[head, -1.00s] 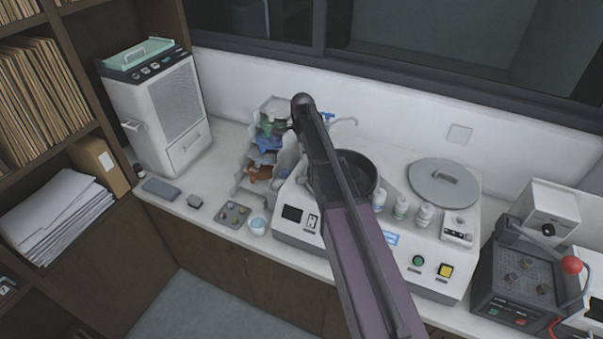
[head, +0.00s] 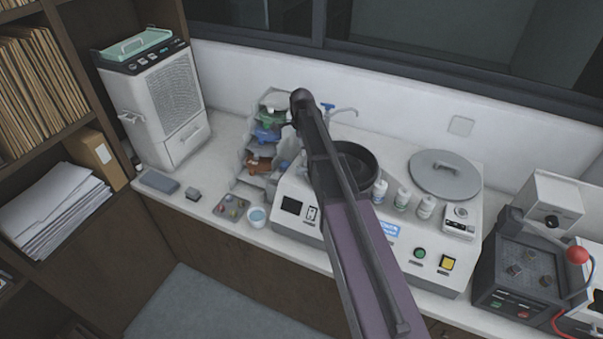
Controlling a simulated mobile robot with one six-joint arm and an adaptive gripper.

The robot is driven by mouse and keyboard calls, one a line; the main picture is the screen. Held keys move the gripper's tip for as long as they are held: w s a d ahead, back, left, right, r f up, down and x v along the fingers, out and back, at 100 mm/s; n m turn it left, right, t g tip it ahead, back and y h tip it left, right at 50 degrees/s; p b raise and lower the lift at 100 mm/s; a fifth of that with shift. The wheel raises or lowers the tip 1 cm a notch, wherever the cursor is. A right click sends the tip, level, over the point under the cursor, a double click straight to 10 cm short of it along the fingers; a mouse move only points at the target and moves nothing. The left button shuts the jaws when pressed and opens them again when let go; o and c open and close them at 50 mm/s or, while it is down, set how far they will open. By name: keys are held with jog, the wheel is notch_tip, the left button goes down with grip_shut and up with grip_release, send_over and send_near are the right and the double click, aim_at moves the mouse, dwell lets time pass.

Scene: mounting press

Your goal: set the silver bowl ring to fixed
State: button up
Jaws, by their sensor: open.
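A white twin-station machine (head: 400,262) stands on the counter. A dark round bowl (head: 357,165) sits in its left station, partly hidden behind my arm. A grey round lid with a handle (head: 445,176) covers the right station. I cannot make out a separate silver bowl ring or its setting; it may be hidden by my arm or the lid. My arm crosses the middle of the head view, over the machine's left half. No gripper jaws can be made out.
Several small bottles (head: 403,198) stand between the bowl and lid. A tiered rack (head: 262,150) and a small cup (head: 257,217) are left of the machine. A dark press with a red-knobbed lever (head: 577,255) stands at right. A white cabinet unit (head: 165,110) is at far left.

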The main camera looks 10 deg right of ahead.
aim_at(302, 168)
jog(key=shift+f+b, duration=5.45)
jog(key=shift+f, duration=0.3)
grip_shut()
